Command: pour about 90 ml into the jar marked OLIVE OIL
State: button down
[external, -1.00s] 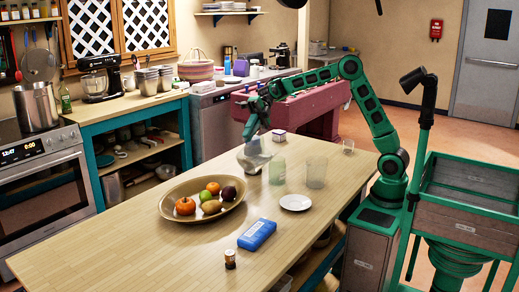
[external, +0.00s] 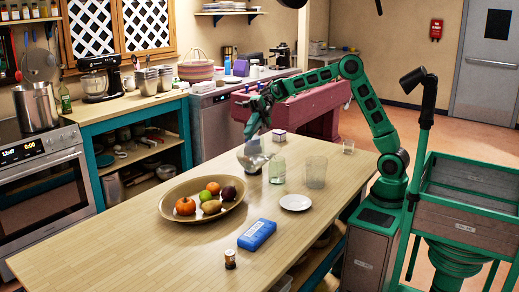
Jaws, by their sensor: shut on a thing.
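My gripper (external: 254,136) is over the far side of the wooden table and is shut on a rounded clear glass vessel (external: 252,158). Whether the vessel touches the table is hard to tell. Just right of it stands a pale greenish glass jar (external: 277,172). Further right stands a wider clear glass container (external: 316,173). A small clear glass (external: 348,147) stands near the table's far right corner. No OLIVE OIL label can be read on any of these. Liquid levels are too small to tell.
A bowl of fruit (external: 171,208) is left of the vessels. A white saucer (external: 295,203), a blue box (external: 257,234) and a small brown jar (external: 230,259) lie nearer. A small box (external: 279,134) sits behind. The table's front left is clear.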

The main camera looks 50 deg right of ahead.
aim_at(241, 151)
jog(key=shift+s+d+r+y, duration=0.15)
jog(key=shift+d+r+y, duration=0.4)
jog(key=shift+d, duration=0.25)
dwell(1.4)
jog(key=a+f+h, duration=0.4)
jog(key=a+f, duration=0.1)
jog(key=shift+w+a+m+h, duration=0.2)
jog(key=shift+w+m+h, duration=0.1)
jog(key=shift+m+h, duration=0.1)
jog(key=shift+w+a+f+h, duration=0.1)
jog(key=shift+f+h, duration=0.1)
jog(key=shift+h, duration=0.05)
jog(key=shift+a+f+h, duration=0.2)
jog(key=shift+h, duration=0.1)
jog(key=shift+a, duration=0.1)
dwell(0.9)
jog(key=w+a+f+m+h, duration=0.1)
jog(key=a+f+m+h, duration=0.1)
jog(key=a+f+h, duration=0.4)
jog(key=shift+w+a+f+h, duration=0.2)
jog(key=shift+f+h, duration=0.25)
jog(key=shift+h, duration=0.45)
